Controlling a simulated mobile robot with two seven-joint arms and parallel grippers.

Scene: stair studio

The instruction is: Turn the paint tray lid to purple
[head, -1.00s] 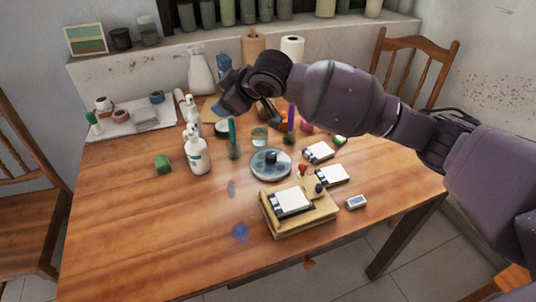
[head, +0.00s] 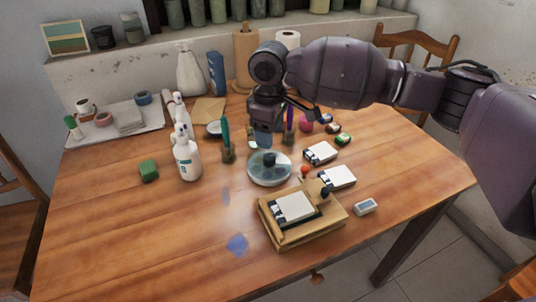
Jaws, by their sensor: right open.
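The round paint tray (head: 250,178) sits in the middle of the table, with a pale grey-blue lid that has a dark knob (head: 269,159) at its centre. Coloured patches show faintly on it, but I cannot tell which colour the lid is turned to. My right gripper (head: 264,137) is open and points down just above and behind the knob, apart from it as far as I can see. Its fingers partly overlap each other in this view. My left gripper is not in view.
A wooden block (head: 322,222) with a white pad stands in front of the tray. Small cups with brushes (head: 228,153) stand close to the gripper.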

